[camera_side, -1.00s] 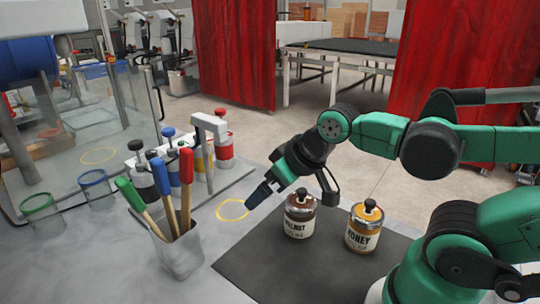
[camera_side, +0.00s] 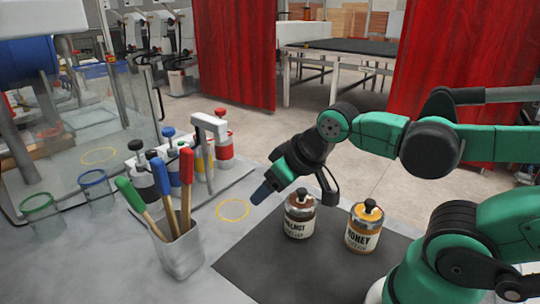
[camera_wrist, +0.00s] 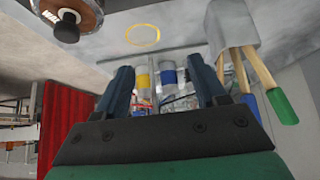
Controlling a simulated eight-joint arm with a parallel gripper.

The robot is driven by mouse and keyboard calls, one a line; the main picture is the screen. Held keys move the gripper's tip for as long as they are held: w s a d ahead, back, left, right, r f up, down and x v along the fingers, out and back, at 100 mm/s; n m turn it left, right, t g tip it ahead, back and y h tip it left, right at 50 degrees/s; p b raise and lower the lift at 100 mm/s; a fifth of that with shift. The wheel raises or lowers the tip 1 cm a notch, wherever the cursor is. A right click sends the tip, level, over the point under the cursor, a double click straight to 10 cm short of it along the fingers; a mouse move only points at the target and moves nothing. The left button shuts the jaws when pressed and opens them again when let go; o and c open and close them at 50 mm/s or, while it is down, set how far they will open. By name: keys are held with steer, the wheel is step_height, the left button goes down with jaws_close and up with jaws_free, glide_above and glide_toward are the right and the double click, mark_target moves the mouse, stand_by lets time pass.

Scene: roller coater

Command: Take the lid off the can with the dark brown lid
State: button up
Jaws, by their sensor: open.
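The can labelled walnut (camera_side: 299,221), with a dark brown lid (camera_side: 300,200) and a black knob on top, stands upright on the dark mat (camera_side: 255,272). The lid sits on the can. The honey can (camera_side: 362,232), with an orange-brown lid (camera_side: 368,211), stands to its right. My gripper (camera_side: 261,193) is left of and a little above the walnut can, apart from it. In the wrist view, its two fingers (camera_wrist: 168,85) are spread with nothing between them. A can with a brown lid and black knob (camera_wrist: 72,15) shows upside down at the upper left there.
A yellow ring (camera_side: 233,210) is marked on the bench left of the mat. A holder (camera_side: 180,254) with several coloured-handle tools stands nearer the camera. Several bottles with coloured caps (camera_side: 222,150) stand behind. The mat's front is clear.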

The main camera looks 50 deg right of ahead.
steer(key=n+g, duration=0.1)
steer(key=g, duration=0.2)
glide_above(303, 190)
steer(key=s, duration=0.2)
steer(key=shift+s+d+r, duration=0.1)
steer(key=shift+s+d, duration=0.05)
steer(key=shift+x, duration=2.7)
jaws_close()
